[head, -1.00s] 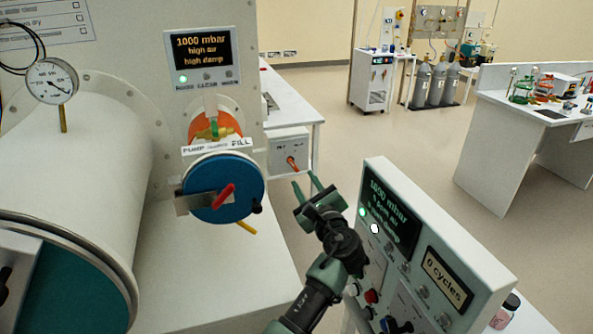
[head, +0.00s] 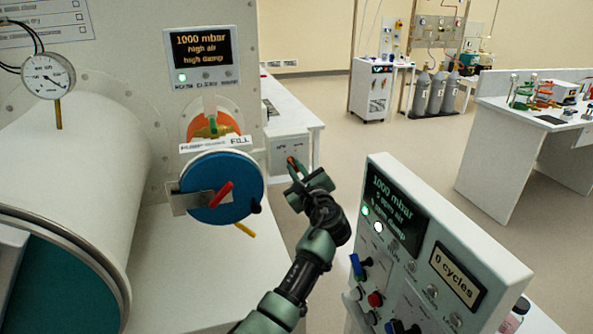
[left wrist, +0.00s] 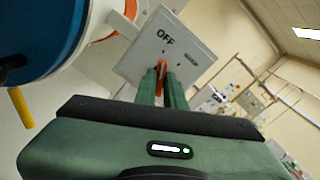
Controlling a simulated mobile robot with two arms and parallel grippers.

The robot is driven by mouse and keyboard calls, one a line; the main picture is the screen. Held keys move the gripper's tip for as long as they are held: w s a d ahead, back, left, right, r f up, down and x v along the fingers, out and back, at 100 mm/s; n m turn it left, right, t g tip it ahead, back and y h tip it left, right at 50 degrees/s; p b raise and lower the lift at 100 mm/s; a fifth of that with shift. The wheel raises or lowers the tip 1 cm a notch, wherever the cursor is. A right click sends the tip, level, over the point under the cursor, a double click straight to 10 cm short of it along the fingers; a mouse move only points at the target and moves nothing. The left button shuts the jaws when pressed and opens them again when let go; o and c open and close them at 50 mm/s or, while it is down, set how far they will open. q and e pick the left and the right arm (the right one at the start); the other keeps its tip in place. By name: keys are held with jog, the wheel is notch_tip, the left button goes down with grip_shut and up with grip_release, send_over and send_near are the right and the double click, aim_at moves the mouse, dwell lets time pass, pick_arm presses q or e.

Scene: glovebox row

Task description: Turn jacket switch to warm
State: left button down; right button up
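The jacket switch is a grey box with a red-orange lever (left wrist: 162,68) and the word OFF on its face. Its box (left wrist: 185,52) fills the upper middle of the left wrist view, and a second label to the right of the lever is too small to read. In the head view the switch box (head: 283,148) stands behind the blue round door. My left gripper (head: 297,168) is at the lever. In the left wrist view its two green fingers (left wrist: 161,80) stand on either side of the lever; I cannot tell whether they press on it. My right gripper is out of view.
The blue round door (head: 222,187) and a yellow rod (head: 245,230) are left of my left gripper. A control panel (head: 455,235) with knobs and a display stands close on the right. A white bench (head: 292,118) extends behind the switch. Open floor lies beyond.

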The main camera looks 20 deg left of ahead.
pick_arm(q)
jog(key=shift+r+m+p, duration=0.2)
jog(key=shift+m+p, duration=0.3)
jog(key=shift+p, duration=0.4)
jog(key=m+p, duration=0.2)
jog(key=p, duration=0.1)
jog(key=shift+m+p, duration=0.3)
jog(key=shift+p, duration=0.05)
jog(key=shift+m+p, duration=0.8)
jog(key=shift+p, duration=0.1)
jog(key=shift+f+m+p, duration=0.15)
jog(key=shift+m+p, duration=0.15)
jog(key=shift+p, duration=0.05)
jog(key=c, duration=1.5)
grip_release()
